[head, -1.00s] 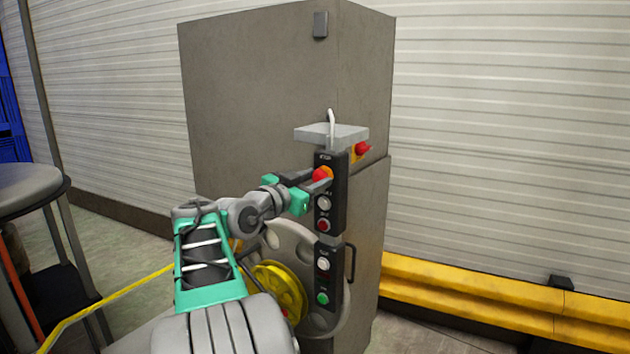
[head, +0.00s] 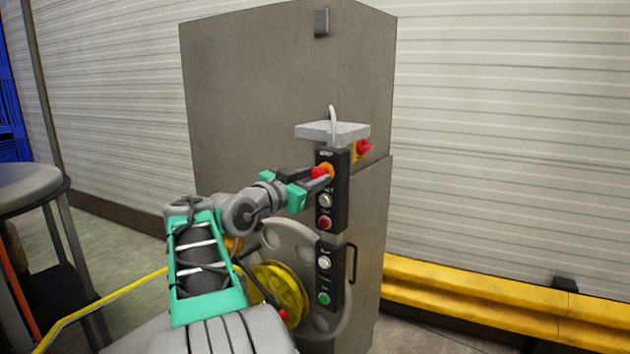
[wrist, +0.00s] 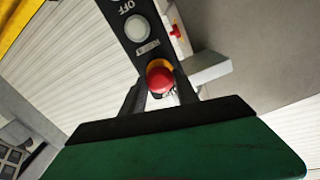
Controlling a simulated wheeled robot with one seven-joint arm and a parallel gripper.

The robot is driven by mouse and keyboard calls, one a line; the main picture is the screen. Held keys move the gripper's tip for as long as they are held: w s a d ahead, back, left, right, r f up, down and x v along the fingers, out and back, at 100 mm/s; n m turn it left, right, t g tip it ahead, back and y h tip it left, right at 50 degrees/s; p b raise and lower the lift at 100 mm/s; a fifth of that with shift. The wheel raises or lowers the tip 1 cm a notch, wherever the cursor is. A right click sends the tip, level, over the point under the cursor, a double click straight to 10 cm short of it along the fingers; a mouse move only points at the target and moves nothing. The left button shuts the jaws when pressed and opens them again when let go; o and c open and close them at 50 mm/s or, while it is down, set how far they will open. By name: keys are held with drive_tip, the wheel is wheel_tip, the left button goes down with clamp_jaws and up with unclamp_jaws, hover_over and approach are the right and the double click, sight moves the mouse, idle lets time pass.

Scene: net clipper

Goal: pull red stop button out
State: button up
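The red stop button (head: 318,172) sits on a yellow-orange collar at the top of a black control panel (head: 325,205) on the grey cabinet. In the wrist view the red button (wrist: 160,78) lies between the two dark fingers of my gripper (wrist: 159,82). One finger is on each side of it, and a narrow gap seems to show at both sides. In the head view my gripper (head: 320,174) is at the button, with its fingers pointing at the panel. The fingers partly hide the button and collar there.
Below the button are white, red and green buttons. A grey ledge (head: 332,131) juts out above the panel. A red-and-yellow switch (head: 362,148) is on the cabinet's side. A yellow reel (head: 278,290) is below my arm. A round table (head: 28,185) stands at left.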

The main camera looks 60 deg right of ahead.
drive_tip(key=shift+o, duration=1.4)
drive_tip(key=shift+a, duration=0.25)
drive_tip(key=shift+o, duration=1)
drive_tip(key=shift+d, duration=0.1)
drive_tip(key=w+a+b, duration=0.1)
drive_tip(key=a+b, duration=0.1)
drive_tip(key=a, duration=0.5)
drive_tip(key=shift+a, duration=0.35)
drive_tip(key=shift+w, duration=0.1)
